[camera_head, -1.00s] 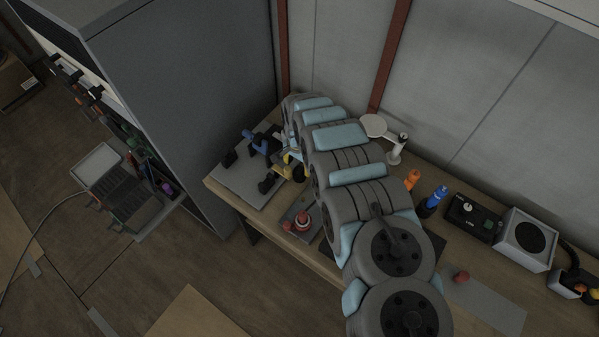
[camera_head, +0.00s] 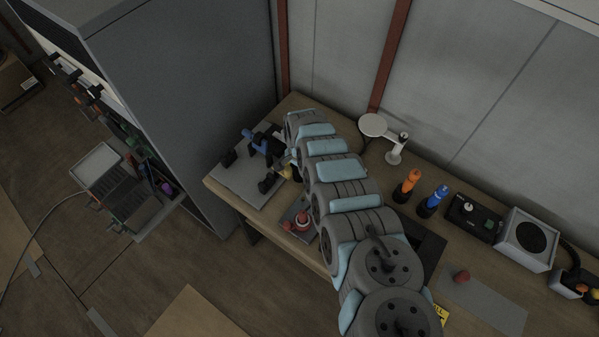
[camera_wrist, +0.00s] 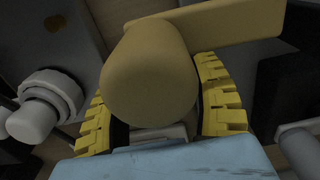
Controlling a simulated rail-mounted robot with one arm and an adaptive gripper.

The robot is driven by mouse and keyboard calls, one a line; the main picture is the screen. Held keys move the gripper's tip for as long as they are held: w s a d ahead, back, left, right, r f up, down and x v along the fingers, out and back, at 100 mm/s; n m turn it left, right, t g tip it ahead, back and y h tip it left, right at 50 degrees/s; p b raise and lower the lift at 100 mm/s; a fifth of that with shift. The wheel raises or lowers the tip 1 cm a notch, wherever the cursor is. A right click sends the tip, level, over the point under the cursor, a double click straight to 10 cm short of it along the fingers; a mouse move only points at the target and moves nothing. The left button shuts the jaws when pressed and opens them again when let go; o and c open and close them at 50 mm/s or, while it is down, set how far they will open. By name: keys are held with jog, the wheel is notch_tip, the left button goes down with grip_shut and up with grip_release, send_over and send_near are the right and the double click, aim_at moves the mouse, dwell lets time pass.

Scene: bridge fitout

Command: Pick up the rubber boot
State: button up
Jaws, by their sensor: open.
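A tan-yellow piece with a rounded, cylindrical end and a bar running right fills the upper middle of the wrist view; I take it for the rubber boot (camera_wrist: 150,75). My gripper (camera_wrist: 158,112) is open, its yellow ribbed fingers to the left and right of this piece. I cannot tell whether either finger touches it. In the head view my gripper (camera_head: 287,168) is at the back left of the bench, largely hidden by my arm. Only a small bit of yellow shows there, so the boot cannot be made out clearly.
A blue-and-black device (camera_head: 265,145) sits on a grey plate (camera_head: 240,180) beside my gripper. A red-topped button (camera_head: 303,220) stands nearby. Orange (camera_head: 406,186) and blue (camera_head: 433,201) bottles, a black box (camera_head: 474,218) and a speaker-like box (camera_head: 526,239) line the right. A tall cabinet (camera_head: 190,90) borders the bench's left.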

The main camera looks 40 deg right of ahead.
jog(key=shift+c, duration=0.3)
jog(key=c, duration=0.8)
jog(key=shift+r+p, duration=0.35)
jog(key=shift+r, duration=1.25)
notch_tip(320, 180, up, 15)
jog(key=shift+f, duration=0.1)
jog(key=shift+p, duration=0.5)
